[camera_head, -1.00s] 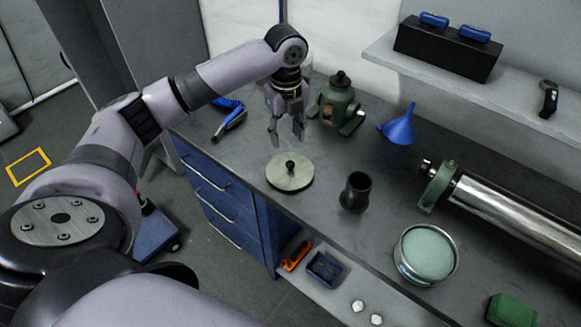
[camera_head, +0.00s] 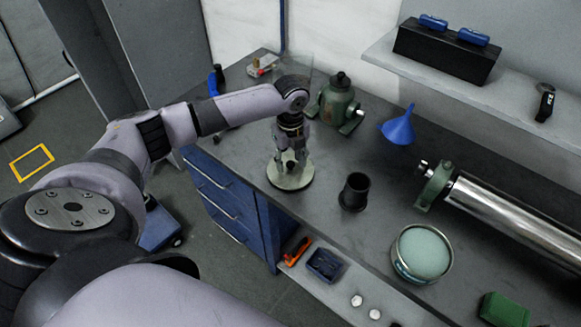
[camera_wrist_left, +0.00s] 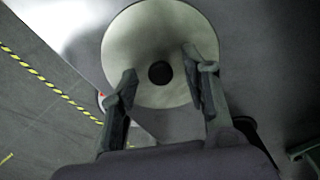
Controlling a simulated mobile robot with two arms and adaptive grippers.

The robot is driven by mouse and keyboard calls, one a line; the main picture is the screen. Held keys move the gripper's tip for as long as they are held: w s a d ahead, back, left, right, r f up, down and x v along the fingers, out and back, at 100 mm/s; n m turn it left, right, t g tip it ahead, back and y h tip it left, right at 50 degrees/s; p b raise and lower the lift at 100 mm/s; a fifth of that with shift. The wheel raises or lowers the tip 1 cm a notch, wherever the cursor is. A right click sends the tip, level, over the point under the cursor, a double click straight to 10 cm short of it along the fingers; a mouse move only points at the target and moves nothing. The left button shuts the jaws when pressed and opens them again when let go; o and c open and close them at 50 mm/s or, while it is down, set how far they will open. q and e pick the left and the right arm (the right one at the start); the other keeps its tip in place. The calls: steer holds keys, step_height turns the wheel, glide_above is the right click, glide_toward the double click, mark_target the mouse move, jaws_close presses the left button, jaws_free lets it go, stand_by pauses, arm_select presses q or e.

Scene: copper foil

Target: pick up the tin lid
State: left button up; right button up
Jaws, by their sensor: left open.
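The tin lid (camera_head: 291,179) is a pale, round disc with a dark knob in its middle, lying flat on the grey workbench near its front left edge. In the left wrist view the lid (camera_wrist_left: 150,40) fills the upper middle, with its dark knob (camera_wrist_left: 160,72) showing between the fingers. My left gripper (camera_head: 290,166) points down right over the lid, its fingers on either side of the knob. In the left wrist view the gripper (camera_wrist_left: 160,85) is open, and its fingers look apart from the knob. My right gripper is not in view.
A black cup (camera_head: 355,192) stands right of the lid. A green machine part (camera_head: 338,103) and a blue funnel (camera_head: 398,128) are behind. A round tin (camera_head: 422,253) and a steel roller (camera_head: 515,220) lie further right. Bare bench surrounds the lid.

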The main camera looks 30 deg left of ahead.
arm_select(q)
steer(key=shift+c, duration=0.3)
jaws_close()
steer(key=shift+r, duration=0.2)
